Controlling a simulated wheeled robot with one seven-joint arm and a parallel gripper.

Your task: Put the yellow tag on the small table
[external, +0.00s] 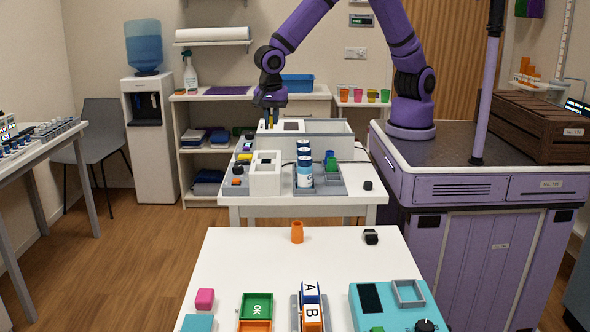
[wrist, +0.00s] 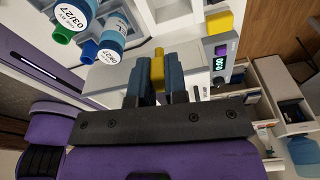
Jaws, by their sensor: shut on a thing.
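My gripper (external: 270,103) is above the white middle table (external: 300,209), by a white box-like machine. In the wrist view my gripper (wrist: 157,75) is shut on the yellow tag (wrist: 157,67), a narrow yellow piece between the two fingers. In the external view a small bit of yellow shows below the fingers, partly hidden. Several tables are in view: the middle one, a white front table (external: 340,256), and a small one at the back wall with coloured cups (external: 357,94). I cannot tell which one the task names.
The white machine (external: 325,137), labelled blue-capped bottles (external: 304,165) and a white holder (external: 264,174) crowd the middle table. Another yellow block (wrist: 219,22) shows in the wrist view. The front table holds an orange cylinder (external: 297,232), a pink cube (external: 205,298) and a teal device.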

